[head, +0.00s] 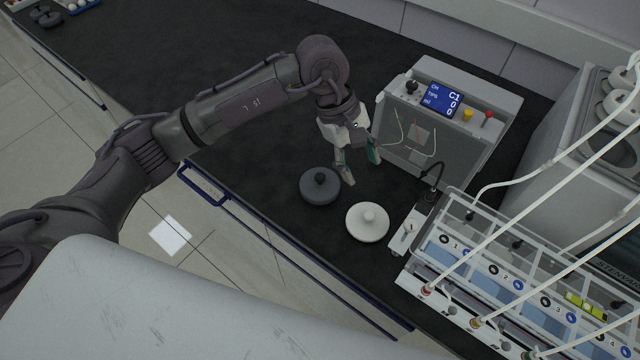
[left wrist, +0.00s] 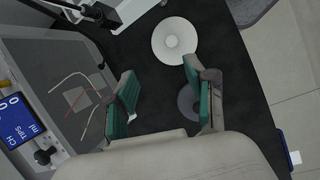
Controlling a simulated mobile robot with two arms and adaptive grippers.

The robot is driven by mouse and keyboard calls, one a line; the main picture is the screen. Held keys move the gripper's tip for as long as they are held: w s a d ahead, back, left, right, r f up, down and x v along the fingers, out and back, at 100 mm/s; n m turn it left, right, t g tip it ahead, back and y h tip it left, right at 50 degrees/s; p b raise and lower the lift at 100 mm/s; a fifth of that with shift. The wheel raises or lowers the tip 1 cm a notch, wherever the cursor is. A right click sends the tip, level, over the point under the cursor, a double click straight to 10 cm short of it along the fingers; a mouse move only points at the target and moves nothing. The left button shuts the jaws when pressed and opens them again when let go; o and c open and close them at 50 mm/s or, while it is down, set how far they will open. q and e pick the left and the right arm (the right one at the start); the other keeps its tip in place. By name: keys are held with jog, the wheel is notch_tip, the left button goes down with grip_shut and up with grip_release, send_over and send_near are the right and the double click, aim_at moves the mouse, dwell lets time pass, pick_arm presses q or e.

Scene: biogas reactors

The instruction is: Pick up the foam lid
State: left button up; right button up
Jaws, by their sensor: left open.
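Two round lids with centre knobs lie on the dark bench: a white one (head: 367,222) and a dark grey one (head: 320,187) to its left. The pictures do not settle which is foam. My left gripper (head: 360,170) is open and empty, behind the two lids and in front of the grey control box. In the left wrist view, the white lid (left wrist: 175,41) lies beyond the open fingertips (left wrist: 160,73). The dark grey lid (left wrist: 189,101) is partly hidden behind one finger there. My right gripper is not in view.
The control box (head: 452,125) with a blue display stands close behind my left gripper, with thin wires at its front. A clear rack (head: 520,270) with numbered stations and white tubes stands at the right. A blue rail (head: 290,245) runs along the bench's front edge. The bench's far left is mostly clear.

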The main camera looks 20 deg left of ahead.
pick_arm(q)
jog(key=w+a+y, duration=0.3)
jog(key=a+y, duration=0.2)
jog(key=a, duration=0.4)
jog(key=p, duration=0.3)
send_over(320, 175)
jog(key=shift+t, duration=0.3)
jog(key=f, duration=0.7)
jog(key=shift+s+f, duration=0.1)
jog(key=shift+s, duration=0.25)
jog(key=shift+f, duration=0.45)
jog(key=f, duration=0.1)
jog(key=f+p, duration=0.2)
jog(key=shift+w+f, duration=0.25)
jog(key=shift+f, duration=0.6)
grip_shut()
